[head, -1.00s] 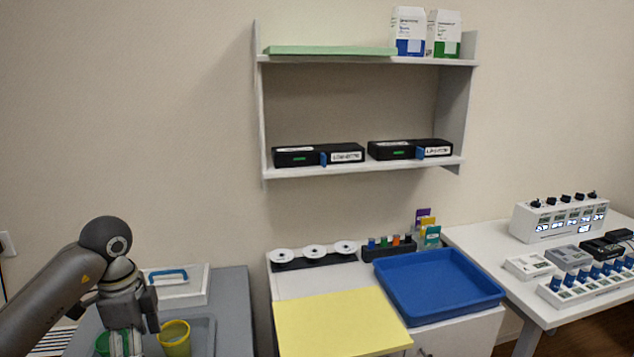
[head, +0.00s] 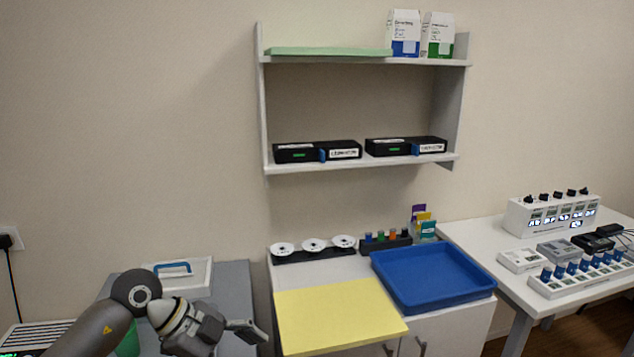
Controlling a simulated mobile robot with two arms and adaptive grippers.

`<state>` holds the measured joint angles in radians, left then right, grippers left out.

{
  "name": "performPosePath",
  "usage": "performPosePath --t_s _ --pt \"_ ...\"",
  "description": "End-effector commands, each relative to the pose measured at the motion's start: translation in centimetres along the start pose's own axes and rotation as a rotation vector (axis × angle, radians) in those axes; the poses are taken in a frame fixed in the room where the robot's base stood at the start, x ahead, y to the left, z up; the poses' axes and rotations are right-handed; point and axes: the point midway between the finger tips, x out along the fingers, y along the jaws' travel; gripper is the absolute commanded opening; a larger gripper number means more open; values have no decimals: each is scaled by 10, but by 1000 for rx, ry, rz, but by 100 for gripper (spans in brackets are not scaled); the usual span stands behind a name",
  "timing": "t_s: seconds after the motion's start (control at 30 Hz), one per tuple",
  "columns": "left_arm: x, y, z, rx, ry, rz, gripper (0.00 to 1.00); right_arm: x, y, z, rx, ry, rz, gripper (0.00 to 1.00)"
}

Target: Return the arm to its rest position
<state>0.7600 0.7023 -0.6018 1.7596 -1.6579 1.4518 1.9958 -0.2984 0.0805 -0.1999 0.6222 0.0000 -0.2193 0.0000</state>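My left arm (head: 100,322) comes in from the lower left in the head view, low over the grey table (head: 236,287). My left gripper (head: 245,330) points to the right, near the left edge of the white cabinet top with the yellow mat. I see its fingers from the side, and nothing shows held between them, but I cannot tell how far apart they are. My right arm and gripper are not in view.
A white box with a blue handle (head: 178,271) stands behind my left arm. A green container (head: 128,341) is partly hidden by it. The yellow mat (head: 338,314) and blue tray (head: 432,278) lie to the right. A wall shelf (head: 361,163) hangs above.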

Motion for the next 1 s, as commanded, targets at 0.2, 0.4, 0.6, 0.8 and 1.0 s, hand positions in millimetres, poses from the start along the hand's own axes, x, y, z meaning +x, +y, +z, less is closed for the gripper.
performPosePath --t_s 0.2,0.4,0.6,0.8,1.0 --pt "20 -9 -108 156 473 -268 77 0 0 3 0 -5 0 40" --pt "-17 -31 -163 117 784 -650 77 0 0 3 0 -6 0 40" --pt "-66 -53 -145 -105 882 -1059 77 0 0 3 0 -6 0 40" --pt "-87 -50 -69 -466 742 -1371 77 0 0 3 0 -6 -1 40" --pt "-63 -2 27 -875 407 -1467 77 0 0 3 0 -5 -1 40"
